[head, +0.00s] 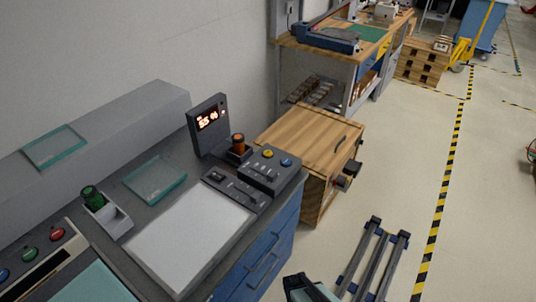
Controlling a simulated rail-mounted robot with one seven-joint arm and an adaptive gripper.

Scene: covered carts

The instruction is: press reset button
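No label reading "reset" is legible, so I cannot tell which button is the reset button. A dark control box (268,170) at the right end of the bench has a yellow button (268,153) and a blue button (286,162) on top. A panel (45,265) at the lower left carries a red button (57,234), a green button (29,253) and a blue button (3,273), the last cut by the picture edge. I cannot make out my gripper; a dark and pale green part at the bottom edge may belong to my arm.
Behind the control box stand an orange-topped cylinder (238,143) and a red digital display (208,122). A white plate (190,236), a glass-like pad (155,180) and a green-capped item (93,198) lie on the bench. A wooden cabinet (305,140) stands beyond. The floor right is mostly clear.

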